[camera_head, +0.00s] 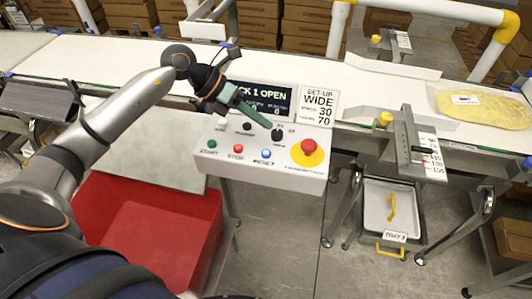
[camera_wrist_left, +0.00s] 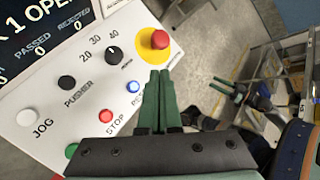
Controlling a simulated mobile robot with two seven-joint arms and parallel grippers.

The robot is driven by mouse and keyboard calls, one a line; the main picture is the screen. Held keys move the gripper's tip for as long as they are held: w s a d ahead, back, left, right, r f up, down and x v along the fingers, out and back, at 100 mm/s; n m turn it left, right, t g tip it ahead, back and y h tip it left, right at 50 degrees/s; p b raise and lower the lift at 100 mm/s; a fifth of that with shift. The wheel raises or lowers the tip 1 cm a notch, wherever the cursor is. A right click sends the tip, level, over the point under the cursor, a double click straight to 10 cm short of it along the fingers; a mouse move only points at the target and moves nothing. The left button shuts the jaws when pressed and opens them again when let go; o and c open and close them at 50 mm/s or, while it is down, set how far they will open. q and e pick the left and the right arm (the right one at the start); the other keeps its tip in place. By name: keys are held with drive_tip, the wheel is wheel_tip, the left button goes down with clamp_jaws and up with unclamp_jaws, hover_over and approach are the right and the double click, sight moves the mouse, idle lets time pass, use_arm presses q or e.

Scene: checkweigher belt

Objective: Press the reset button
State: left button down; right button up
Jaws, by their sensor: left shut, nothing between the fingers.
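The reset button (camera_head: 266,154) is a small blue button on the front of the white control panel (camera_head: 225,170), right of the red stop button (camera_head: 238,149). It also shows in the left wrist view (camera_wrist_left: 133,87), with its label partly hidden by my fingers. My left gripper (camera_head: 270,126) is shut and empty, its green fingers above the panel, behind the reset button in the head view. In the left wrist view, the fingertips (camera_wrist_left: 160,72) lie right of the blue button, apart from it. My right gripper (camera_wrist_left: 213,83) shows small there, its green fingers apart.
A red emergency stop (camera_head: 309,146) on a yellow base sits right of the reset button. A green start button (camera_head: 212,143) is at the left. Knobs and a display (camera_head: 265,98) stand behind. A red bin (camera_head: 150,225) is below left.

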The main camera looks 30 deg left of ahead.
use_arm(q)
drive_tip(key=b, duration=0.5)
approach(270, 154)
drive_tip(key=d+f, duration=0.1)
drive_tip(key=w+d, duration=0.1)
drive_tip(key=d, duration=0.1)
drive_tip(key=w+d+f, duration=0.1)
drive_tip(key=shift+w+d+f, duration=0.1)
drive_tip(key=shift+d+f, duration=0.05)
drive_tip(key=shift+f, duration=0.2)
drive_tip(key=shift+f, duration=0.1)
idle(1.0)
drive_tip(key=shift+f+b, duration=0.3)
drive_tip(key=shift+f+b, duration=0.45)
drive_tip(key=shift+f, duration=0.15)
idle(0.6)
drive_tip(key=shift+r, duration=0.1)
drive_tip(key=shift+r+p, duration=0.75)
drive_tip(key=shift+r, duration=0.15)
drive_tip(key=shift+r, duration=0.1)
drive_tip(key=shift+r+p, duration=1.8)
drive_tip(key=shift+r, duration=0.65)
